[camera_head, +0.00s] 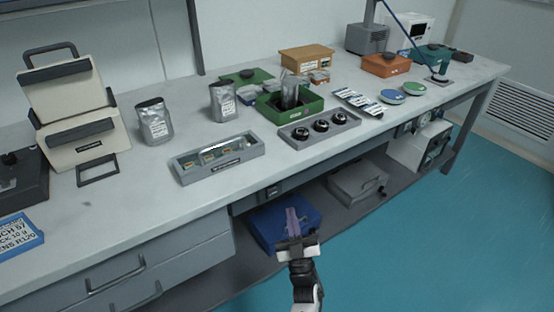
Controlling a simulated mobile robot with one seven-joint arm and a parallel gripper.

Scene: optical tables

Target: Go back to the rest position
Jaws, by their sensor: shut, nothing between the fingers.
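My gripper (294,222) is at the lower middle of the head view, in front of the bench's front edge. Its fingers are shut with nothing seen between them. It appears over the blue bin (267,226) on the lower shelf, apart from the things on the bench top. My arm comes up from the bottom edge of the picture behind it.
The long bench (110,225) carries a grey tray with boards (217,160), a tray with black round parts (320,130), a green bin (309,106) and silver pouches (155,122). A grey box (357,184) sits on the lower shelf. Blue floor (420,240) at right is clear.

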